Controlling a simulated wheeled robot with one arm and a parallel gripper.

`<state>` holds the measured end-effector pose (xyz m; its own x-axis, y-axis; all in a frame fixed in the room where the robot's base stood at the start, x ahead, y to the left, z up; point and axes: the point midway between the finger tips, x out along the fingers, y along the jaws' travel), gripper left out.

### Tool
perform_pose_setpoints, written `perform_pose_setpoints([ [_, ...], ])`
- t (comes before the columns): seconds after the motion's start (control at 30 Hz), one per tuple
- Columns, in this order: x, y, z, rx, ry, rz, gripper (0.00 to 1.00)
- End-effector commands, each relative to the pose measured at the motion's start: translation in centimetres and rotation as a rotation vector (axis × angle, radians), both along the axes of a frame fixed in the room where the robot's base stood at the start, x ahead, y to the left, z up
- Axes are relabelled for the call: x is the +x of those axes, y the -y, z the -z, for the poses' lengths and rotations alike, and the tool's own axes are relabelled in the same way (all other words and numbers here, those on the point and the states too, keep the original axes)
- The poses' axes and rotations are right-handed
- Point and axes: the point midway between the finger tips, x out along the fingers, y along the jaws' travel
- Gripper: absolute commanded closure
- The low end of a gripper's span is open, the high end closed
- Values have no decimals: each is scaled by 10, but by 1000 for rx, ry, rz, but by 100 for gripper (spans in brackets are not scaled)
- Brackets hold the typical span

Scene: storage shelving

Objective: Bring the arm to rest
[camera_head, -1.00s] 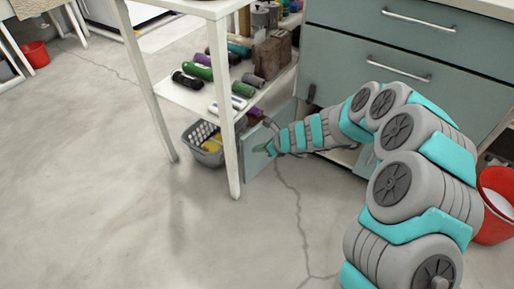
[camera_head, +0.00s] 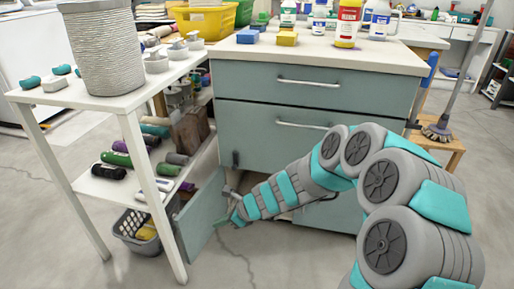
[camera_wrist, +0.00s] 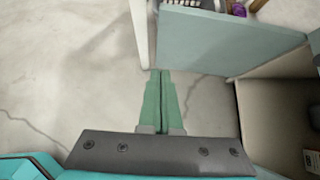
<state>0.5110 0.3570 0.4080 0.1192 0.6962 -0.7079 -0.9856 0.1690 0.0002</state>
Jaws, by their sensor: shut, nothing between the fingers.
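My gripper (camera_wrist: 160,100) is shut and empty, with its green fingers together over the concrete floor in the wrist view. In the head view my gripper (camera_head: 236,218) is low in front of the cabinet, beside the open cabinet door (camera_head: 200,222). That door also shows in the wrist view (camera_wrist: 235,40), just right of and beyond the fingertips. I cannot tell whether the fingers touch it. The grey-green cabinet (camera_head: 310,135) stands behind my arm, its two drawers shut. The open lower compartment shows in the wrist view (camera_wrist: 270,115).
Bottles stand on the cabinet top. A mop (camera_head: 438,130) leans at right. Floor at the front left is clear.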

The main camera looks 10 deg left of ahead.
Motion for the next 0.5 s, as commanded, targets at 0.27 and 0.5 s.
perform_pose_setpoints([
  [0.27,-23,12,-51,5,145,-198,100],
  [0.5,-83,56,-119,-57,410,-593,100],
])
